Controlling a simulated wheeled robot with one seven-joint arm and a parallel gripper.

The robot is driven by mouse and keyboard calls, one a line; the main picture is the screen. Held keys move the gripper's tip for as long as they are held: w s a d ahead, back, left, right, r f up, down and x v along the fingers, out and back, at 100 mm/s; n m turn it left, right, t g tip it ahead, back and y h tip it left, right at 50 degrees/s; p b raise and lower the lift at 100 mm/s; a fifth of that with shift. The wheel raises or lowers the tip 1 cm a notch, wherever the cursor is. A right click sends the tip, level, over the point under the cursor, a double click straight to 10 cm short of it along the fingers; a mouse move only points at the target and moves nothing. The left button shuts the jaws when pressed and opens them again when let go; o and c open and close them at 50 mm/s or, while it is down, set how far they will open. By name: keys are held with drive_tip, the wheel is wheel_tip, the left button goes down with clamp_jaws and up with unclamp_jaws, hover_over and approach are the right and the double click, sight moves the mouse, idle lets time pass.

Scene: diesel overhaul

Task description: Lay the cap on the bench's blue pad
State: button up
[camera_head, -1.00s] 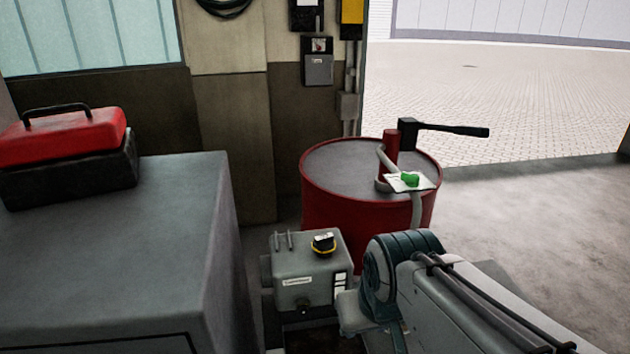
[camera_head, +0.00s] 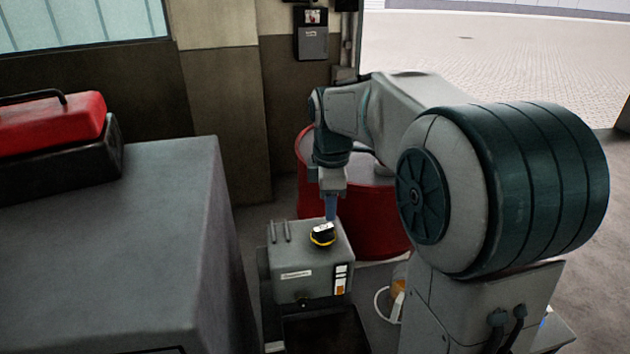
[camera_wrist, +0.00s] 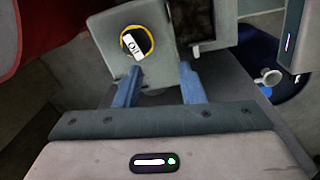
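The cap (camera_head: 322,237) is a black round cap with a white-marked raised grip and a yellow ring. It sits on top of a grey metal tank (camera_head: 301,271), and it also shows in the wrist view (camera_wrist: 146,52). My gripper (camera_head: 330,212) points down just above and behind the cap in the head view. In the wrist view my gripper (camera_wrist: 160,74) has its two blue fingers apart with nothing between them. The cap lies beyond the left fingertip there, not between the fingers.
A grey cabinet or bench (camera_head: 120,240) with a red and black toolbox (camera_head: 55,135) fills the left. A red drum (camera_head: 375,225) stands behind the tank. A dark tray (camera_head: 325,335) lies in front of it. A white-handled jug (camera_head: 397,300) stands to its right.

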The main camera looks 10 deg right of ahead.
sight(324, 227)
drive_tip(key=w+f+n, duration=0.2)
drive_tip(key=w+n, duration=0.3)
drive_tip(key=w, duration=0.1)
drive_tip(key=shift+g, duration=0.4)
wheel_tip(324, 227, down, 9)
drive_tip(key=b, duration=0.6)
drive_tip(key=shift+s+d+f, duration=0.1)
clamp_jaws()
